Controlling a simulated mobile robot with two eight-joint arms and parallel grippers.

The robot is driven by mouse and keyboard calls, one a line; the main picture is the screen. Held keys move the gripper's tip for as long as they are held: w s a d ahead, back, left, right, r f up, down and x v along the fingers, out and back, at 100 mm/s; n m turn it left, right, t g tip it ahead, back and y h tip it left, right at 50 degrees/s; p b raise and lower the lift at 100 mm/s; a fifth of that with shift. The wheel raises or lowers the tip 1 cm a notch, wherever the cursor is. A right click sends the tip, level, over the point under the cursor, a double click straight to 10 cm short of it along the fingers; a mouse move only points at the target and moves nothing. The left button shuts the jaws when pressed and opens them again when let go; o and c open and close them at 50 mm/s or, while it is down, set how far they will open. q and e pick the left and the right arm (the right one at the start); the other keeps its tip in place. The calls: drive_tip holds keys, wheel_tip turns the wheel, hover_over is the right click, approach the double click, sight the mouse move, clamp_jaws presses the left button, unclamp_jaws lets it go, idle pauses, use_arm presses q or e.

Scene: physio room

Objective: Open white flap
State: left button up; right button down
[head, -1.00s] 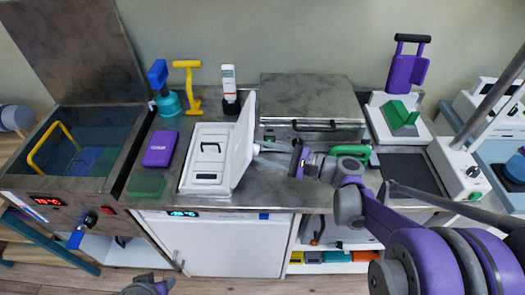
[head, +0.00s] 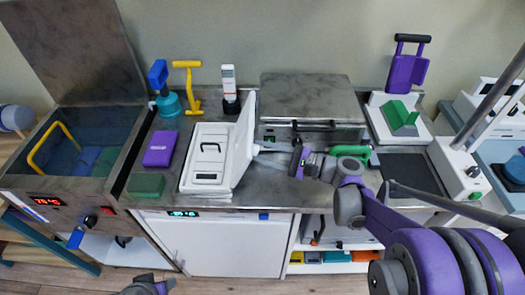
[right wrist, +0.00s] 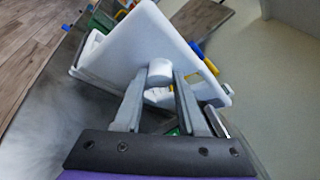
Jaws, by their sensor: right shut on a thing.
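The white flap (head: 243,137) stands steeply open along the right side of a shallow white box (head: 187,175) on the steel counter. Inside the box a dark handle shape and a small dark slot show. My right gripper (head: 262,153) comes in from the right at the flap's outer face. In the right wrist view its fingers (right wrist: 160,80) are shut on the round white knob (right wrist: 160,71) of the flap (right wrist: 140,40). Part of my left arm's end (head: 148,287) shows at the bottom edge; its jaws cannot be made out.
A purple box (head: 160,148) and a green block (head: 147,185) lie left of the white box. A teal bottle (head: 167,102), yellow handle (head: 188,85) and white device (head: 229,85) stand behind it. A steel lidded unit (head: 312,97) is behind my right gripper.

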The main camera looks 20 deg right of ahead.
idle(0.3)
drive_tip(key=r+p, duration=0.1)
drive_tip(key=a+g+h+p, duration=0.1)
drive_tip(key=p, duration=0.1)
drive_tip(key=shift+w+a+r+n+h, duration=0.2)
drive_tip(key=shift+a+r+n+h, duration=0.1)
drive_tip(key=shift+r+n, duration=0.1)
drive_tip(key=shift+w+a+p, duration=0.1)
drive_tip(key=shift+a+p, duration=0.1)
drive_tip(key=shift+p, duration=0.4)
drive_tip(key=shift+h, duration=0.3)
drive_tip(key=shift+c, duration=2.4)
unclamp_jaws()
drive_tip(key=shift+d, duration=0.1)
drive_tip(key=v, duration=1)
drive_tip(key=shift+d, duration=0.25)
